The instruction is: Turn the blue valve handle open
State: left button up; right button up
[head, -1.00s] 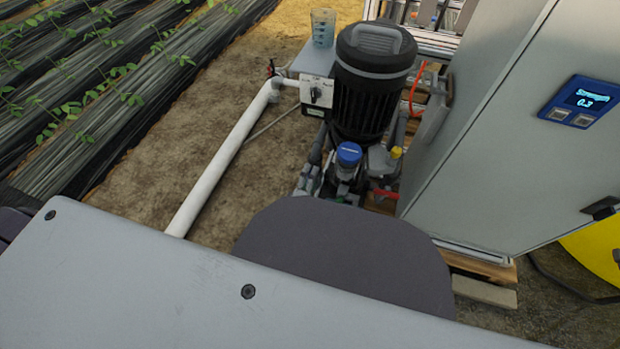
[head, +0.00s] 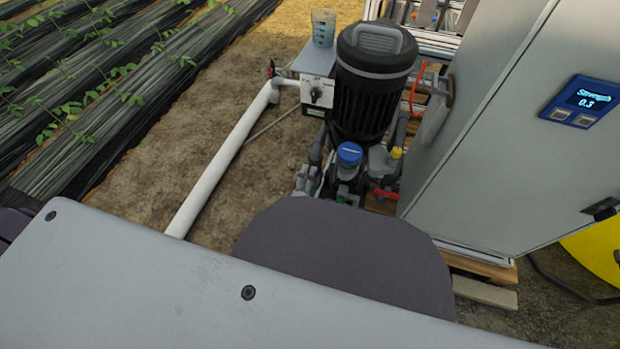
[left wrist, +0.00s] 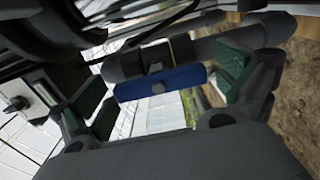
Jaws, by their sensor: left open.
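The blue valve handle (left wrist: 160,84) is a short flat bar with a grey bolt at its middle, in the left wrist view. It sits on dark grey pipework. My left gripper (left wrist: 158,98) is open, its green-padded fingers spread to either side of the handle. Gaps show between the pads and the handle's ends; I cannot tell how far the handle lies in depth. In the head view I do not make out this handle or my left gripper. My right gripper is in neither view.
A black pump motor (head: 374,80) stands behind a blue-capped fitting (head: 349,154) and a red handle (head: 385,194). A grey cabinet (head: 500,130) blocks the right. A white pipe (head: 222,165) runs over bare soil on the left. A grey control box (head: 317,92) adjoins the motor.

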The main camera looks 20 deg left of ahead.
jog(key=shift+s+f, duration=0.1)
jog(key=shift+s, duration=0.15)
pick_arm(q)
jog(key=shift+m, duration=0.5)
jog(key=shift+m+p, duration=0.4)
jog(key=shift+m, duration=7.4)
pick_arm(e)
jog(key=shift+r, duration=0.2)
pick_arm(q)
jog(key=shift+m+b, duration=0.45)
jog(key=shift+m, duration=0.35)
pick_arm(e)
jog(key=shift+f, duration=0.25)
